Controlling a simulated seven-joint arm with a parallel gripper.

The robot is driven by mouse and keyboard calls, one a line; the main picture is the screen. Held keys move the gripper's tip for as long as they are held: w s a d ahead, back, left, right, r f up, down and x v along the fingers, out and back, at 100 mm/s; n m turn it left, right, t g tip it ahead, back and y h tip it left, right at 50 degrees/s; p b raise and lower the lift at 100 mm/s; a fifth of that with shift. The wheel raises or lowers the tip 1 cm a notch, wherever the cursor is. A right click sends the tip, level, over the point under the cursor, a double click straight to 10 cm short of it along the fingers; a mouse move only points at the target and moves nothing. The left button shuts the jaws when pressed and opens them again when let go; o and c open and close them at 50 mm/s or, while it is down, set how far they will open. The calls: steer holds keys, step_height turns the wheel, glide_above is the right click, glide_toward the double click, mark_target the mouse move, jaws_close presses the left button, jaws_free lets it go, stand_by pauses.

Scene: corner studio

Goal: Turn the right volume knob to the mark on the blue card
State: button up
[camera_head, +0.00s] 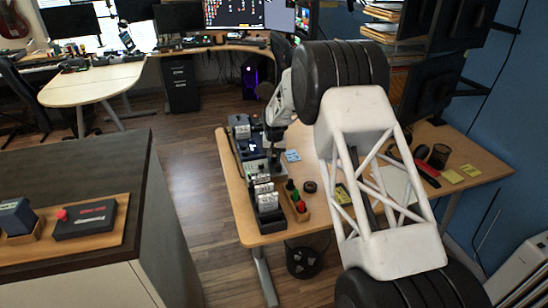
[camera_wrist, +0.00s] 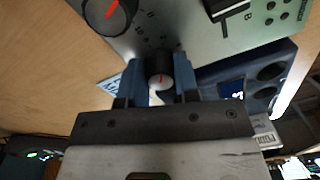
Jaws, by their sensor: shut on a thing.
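The fingers are shut on this knob, which sits on a pale grey panel (camera_wrist: 185,35) with printed scale numbers. A light-blue card (camera_wrist: 112,86) shows partly behind the left finger; its mark cannot be read. In the head view the card (camera_head: 292,155) lies on the wooden desk, right of the devices. My gripper (camera_head: 273,138) reaches down there, with the knob hidden.
A larger black knob with a red pointer (camera_wrist: 107,12) and another black control (camera_wrist: 226,8) are on the same panel. A blue device (camera_wrist: 262,75) stands close at right. On the desk (camera_head: 262,232) are a black rack (camera_head: 268,208) and a wooden holder with coloured knobs (camera_head: 298,205).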

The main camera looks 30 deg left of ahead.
mark_target(275, 156)
steer(key=shift+m, duration=1)
steer(key=o, duration=0.9)
steer(key=shift+o, duration=0.2)
steer(key=shift+r, duration=0.1)
steer(key=shift+d+r, duration=0.1)
steer(key=shift+r, duration=3.7)
